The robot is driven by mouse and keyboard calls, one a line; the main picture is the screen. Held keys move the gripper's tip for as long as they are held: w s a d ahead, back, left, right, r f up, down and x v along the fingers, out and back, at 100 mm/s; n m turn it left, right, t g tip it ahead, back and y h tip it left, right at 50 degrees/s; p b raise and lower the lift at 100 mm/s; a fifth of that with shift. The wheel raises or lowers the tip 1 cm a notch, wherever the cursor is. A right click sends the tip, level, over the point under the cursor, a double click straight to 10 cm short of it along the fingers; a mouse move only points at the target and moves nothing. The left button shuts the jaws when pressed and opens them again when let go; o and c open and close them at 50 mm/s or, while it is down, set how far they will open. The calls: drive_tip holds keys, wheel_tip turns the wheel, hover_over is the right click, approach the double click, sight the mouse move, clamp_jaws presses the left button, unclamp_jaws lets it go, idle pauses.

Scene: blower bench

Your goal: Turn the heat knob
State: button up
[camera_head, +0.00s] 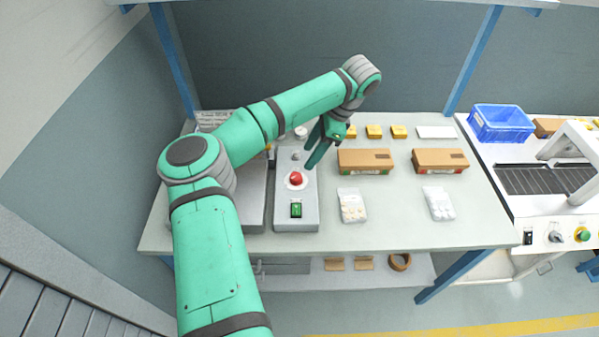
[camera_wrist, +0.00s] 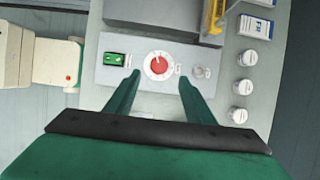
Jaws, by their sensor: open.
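The heat knob (camera_head: 296,179) is a red knob on a round white dial, on top of a grey control box (camera_head: 281,221). In the wrist view the knob (camera_wrist: 158,65) shows whole, with a pale mark on its red cap. A green switch (camera_head: 296,209) and a small grey knob (camera_head: 295,155) sit on either side of it. My gripper (camera_head: 310,158) is open and empty, above the right side of the box. In the wrist view the fingers of my gripper (camera_wrist: 159,80) point toward the box, one on each side of the knob, not touching it.
Cardboard boxes (camera_head: 364,161) and clear bags (camera_head: 352,206) lie on the table right of the control box. White round containers (camera_wrist: 243,87) stand beside it in the wrist view. A blue crate (camera_head: 500,123) sits on another bench at the right. The table's front right is clear.

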sight(296, 176)
drive_tip(key=x, duration=1)
drive_tip(key=shift+s, duration=0.1)
drive_tip(key=shift+d, duration=0.1)
drive_tip(key=c, duration=1.1)
drive_tip(key=shift+o, duration=0.2)
